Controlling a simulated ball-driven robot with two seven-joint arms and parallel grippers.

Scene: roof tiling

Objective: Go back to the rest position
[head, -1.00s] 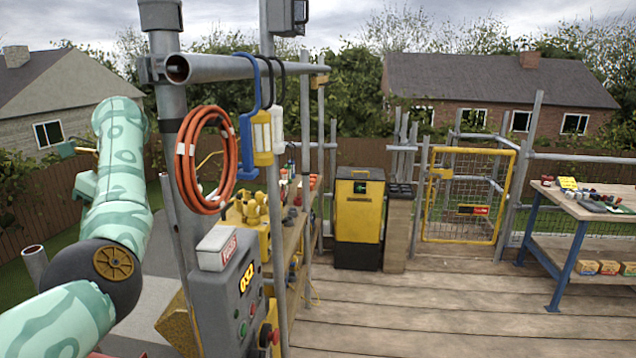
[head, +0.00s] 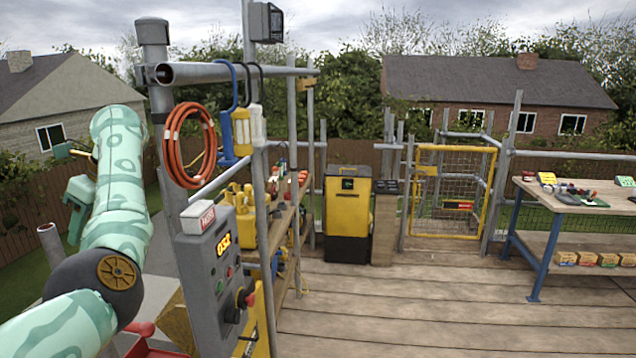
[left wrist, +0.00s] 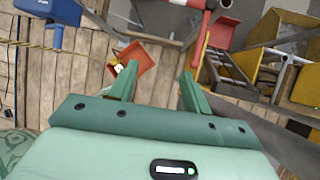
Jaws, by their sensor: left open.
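My left arm rises along the left side of the head view, in pale green with darker patches. My left gripper (left wrist: 160,74) shows in the left wrist view with its two green fingers apart and nothing between them. It points down over a plank deck (left wrist: 80,88). My right gripper is in neither view.
Close to my left arm stand a scaffold post (head: 160,100) and a grey control box (head: 213,270). An orange hose coil (head: 172,148) hangs there. A yellow bin (head: 349,205), mesh gate (head: 455,190) and workbench (head: 585,205) stand beyond. The plank floor (head: 420,310) is clear.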

